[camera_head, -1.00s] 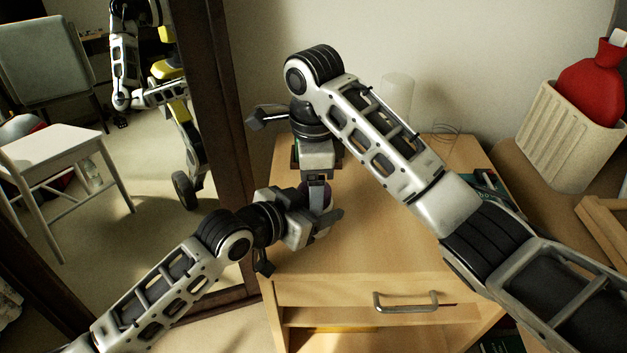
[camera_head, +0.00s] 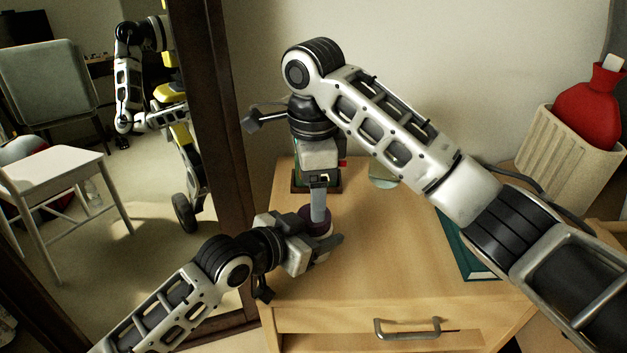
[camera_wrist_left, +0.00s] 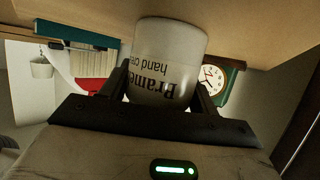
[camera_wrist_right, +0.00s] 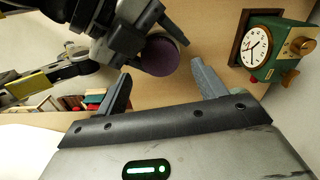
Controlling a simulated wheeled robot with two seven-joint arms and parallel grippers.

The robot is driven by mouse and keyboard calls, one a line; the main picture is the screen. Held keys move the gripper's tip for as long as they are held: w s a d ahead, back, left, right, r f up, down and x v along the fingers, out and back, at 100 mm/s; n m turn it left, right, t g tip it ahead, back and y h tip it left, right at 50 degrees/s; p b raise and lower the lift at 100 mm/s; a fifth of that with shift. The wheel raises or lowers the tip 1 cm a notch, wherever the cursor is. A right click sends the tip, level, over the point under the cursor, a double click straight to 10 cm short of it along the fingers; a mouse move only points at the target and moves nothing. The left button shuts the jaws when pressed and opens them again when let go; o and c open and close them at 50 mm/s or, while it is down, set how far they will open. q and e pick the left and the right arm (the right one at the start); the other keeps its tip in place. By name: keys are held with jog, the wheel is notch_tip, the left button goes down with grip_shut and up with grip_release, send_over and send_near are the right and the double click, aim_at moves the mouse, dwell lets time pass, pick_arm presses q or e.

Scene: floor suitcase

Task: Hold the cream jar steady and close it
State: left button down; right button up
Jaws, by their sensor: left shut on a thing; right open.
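The cream jar is a white cup-like jar (camera_wrist_left: 168,60) with dark "hand cream" lettering, seen upside down in the left wrist view. My left gripper (camera_head: 325,248) is shut around its side, low at the table top. A round purple lid (camera_wrist_right: 160,56) shows at the jar's top in the right wrist view; it also shows in the head view (camera_head: 314,222). It appears to rest on the jar, but how well it is seated cannot be told. My right gripper (camera_head: 319,203) points down above the lid; its fingers are open and empty, with the lid beyond them.
A green clock (camera_wrist_right: 257,45) stands on the table behind the jar, partly hidden by my right arm in the head view. A teal book (camera_head: 466,248) lies at the right. A mirror frame (camera_head: 222,150) borders the left side. The front table top is clear.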

jog(key=n, duration=0.6)
jog(key=shift+a+r, duration=0.1)
jog(key=shift+r, duration=0.2)
jog(key=n, duration=0.5)
jog(key=shift+r, duration=0.2)
jog(key=n, duration=0.5)
jog(key=shift+a+r+n, duration=0.1)
jog(key=shift+r+n, duration=0.1)
jog(key=shift+n, duration=0.1)
jog(key=n, duration=0.5)
jog(key=shift+r, duration=0.2)
jog(key=n, duration=0.5)
jog(key=shift+r, duration=0.15)
jog(key=n, duration=0.5)
jog(key=shift+r, duration=0.2)
jog(key=n, duration=0.5)
jog(key=shift+r, duration=0.15)
jog(key=n, duration=0.6)
jog(key=shift+d+r+n, duration=0.1)
jog(key=shift+d+n, duration=0.2)
